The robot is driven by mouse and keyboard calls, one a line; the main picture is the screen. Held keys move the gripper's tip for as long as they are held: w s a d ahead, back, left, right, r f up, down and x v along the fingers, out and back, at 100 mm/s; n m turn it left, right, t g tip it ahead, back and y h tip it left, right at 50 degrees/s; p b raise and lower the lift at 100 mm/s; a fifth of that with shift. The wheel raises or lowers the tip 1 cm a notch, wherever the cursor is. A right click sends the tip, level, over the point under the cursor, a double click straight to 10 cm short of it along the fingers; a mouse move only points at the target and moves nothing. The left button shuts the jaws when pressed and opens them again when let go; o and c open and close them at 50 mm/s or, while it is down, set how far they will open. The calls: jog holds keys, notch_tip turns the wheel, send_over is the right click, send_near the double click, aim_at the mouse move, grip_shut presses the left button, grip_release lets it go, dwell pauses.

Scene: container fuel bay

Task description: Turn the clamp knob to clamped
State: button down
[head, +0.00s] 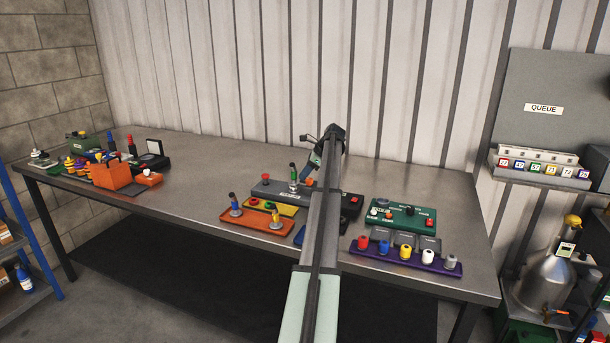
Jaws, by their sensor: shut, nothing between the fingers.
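A long dark grey fixture (268,187) with a pale label lies on the bench near the middle. It carries a red knob (265,176) at its left end and an upright green-topped silver piece (293,178). I cannot tell for sure which part is the clamp knob; its marks are too small to read. My gripper (309,181) is above the fixture, just right of the green-topped piece, pointing down. It is shut and empty. An orange part shows by the fingertips; I cannot tell whether they touch it. My arm hides part of the fixture.
An orange tray (243,223), a yellow tray (283,207), a green box (412,220) and a purple tray (380,255) with coloured pieces stand around the fixture. An orange bin (112,178) and other items crowd the left end. The bench between is clear.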

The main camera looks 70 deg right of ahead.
aim_at(309, 179)
jog(key=shift+s+a, duration=0.45)
jog(key=shift+s, duration=0.25)
jog(key=c, duration=1.8)
grip_release()
jog(key=d+r, duration=0.2)
jog(key=r, duration=0.1)
jog(key=d+r, duration=0.3)
jog(key=r, duration=0.1)
jog(key=d+r, duration=0.2)
jog(key=r, duration=0.2)
jog(key=shift+w+d, duration=0.1)
jog(key=shift+d, duration=0.3)
jog(key=shift+c, duration=0.2)
jog(key=o, duration=0.7)
jog(key=s+a, duration=0.2)
jog(key=s+a+r+g, duration=0.1)
jog(key=s+a, duration=0.1)
jog(key=a, duration=0.1)
jog(key=s+a+r+g, duration=0.1)
jog(key=s+a, duration=0.2)
jog(key=shift+m+h, duration=0.3)
jog(key=shift+h, duration=0.1)
jog(key=shift+o, duration=1)
jog(key=shift+a+f, duration=0.15)
jog(key=shift+f, duration=0.05)
jog(key=shift+o, duration=0.6)
jog(key=shift+w+f, duration=0.1)
jog(key=shift+f, duration=0.2)
jog(key=x, duration=1.2)
jog(key=shift+f, duration=0.3)
